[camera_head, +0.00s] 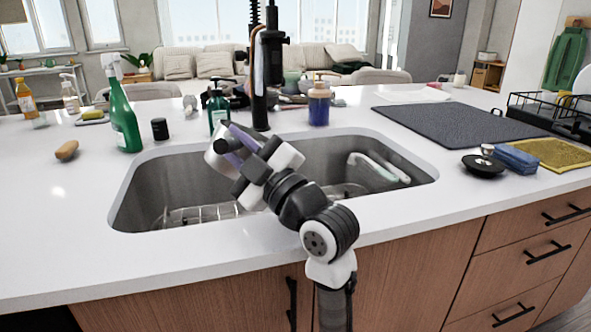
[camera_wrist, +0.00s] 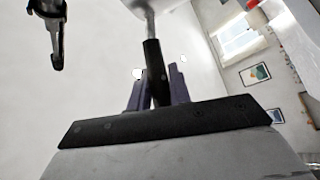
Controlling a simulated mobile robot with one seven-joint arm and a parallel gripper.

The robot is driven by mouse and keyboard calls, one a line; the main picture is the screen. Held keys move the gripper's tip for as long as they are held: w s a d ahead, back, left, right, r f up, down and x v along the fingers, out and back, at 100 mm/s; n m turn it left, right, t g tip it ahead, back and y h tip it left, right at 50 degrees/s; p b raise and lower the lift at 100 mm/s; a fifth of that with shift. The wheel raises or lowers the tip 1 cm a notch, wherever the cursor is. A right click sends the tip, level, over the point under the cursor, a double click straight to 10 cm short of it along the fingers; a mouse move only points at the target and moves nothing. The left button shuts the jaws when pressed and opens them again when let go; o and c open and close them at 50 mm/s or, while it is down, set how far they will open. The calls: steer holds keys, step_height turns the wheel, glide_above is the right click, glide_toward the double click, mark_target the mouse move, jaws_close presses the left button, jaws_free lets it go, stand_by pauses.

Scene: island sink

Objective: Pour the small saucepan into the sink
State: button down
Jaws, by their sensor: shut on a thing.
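The small saucepan (camera_head: 213,160) is mostly hidden behind my gripper in the head view, above the left part of the sink. In the wrist view its metal underside or side (camera_wrist: 158,4) shows at the top edge, with a black-gripped handle (camera_wrist: 152,62). My gripper (camera_head: 236,145) has purple fingers shut on this handle; they also show in the wrist view (camera_wrist: 158,92). The saucepan appears tilted, and its contents cannot be seen. The steel sink (camera_head: 145,195) lies below, with a wire rack (camera_head: 195,214) in its bottom.
A tall black faucet (camera_head: 262,75) stands behind the sink, close to my gripper. A green spray bottle (camera_head: 122,118), black cup (camera_head: 160,129) and blue soap bottle (camera_head: 319,104) stand around the rim. A dark mat (camera_head: 450,125) and black lid (camera_head: 483,166) lie at right.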

steer(key=shift+w+d+r+m+t+p, duration=0.2)
steer(key=shift+d+r+m+t+p, duration=0.15)
steer(key=shift+d+m+p, duration=0.2)
steer(key=shift+w+d+r+m+t+p, duration=0.25)
steer(key=shift+d+r+m+p, duration=0.2)
steer(key=shift+p, duration=0.15)
stand_by(2.2)
steer(key=shift+w+d+m+t+h+p, duration=0.2)
steer(key=shift+d+m+t+h+p, duration=0.1)
steer(key=shift+d+m+t+p, duration=0.25)
steer(key=shift+w+d+m+t+h+p, duration=0.15)
steer(key=shift+d+m+t+h+p, duration=0.15)
steer(key=shift+m+p, duration=0.4)
stand_by(1.8)
steer(key=shift+w+d+r+m+t+h+p, duration=0.35)
steer(key=shift+d+r+m+t+p, duration=0.2)
steer(key=shift+m+p, duration=0.65)
stand_by(0.4)
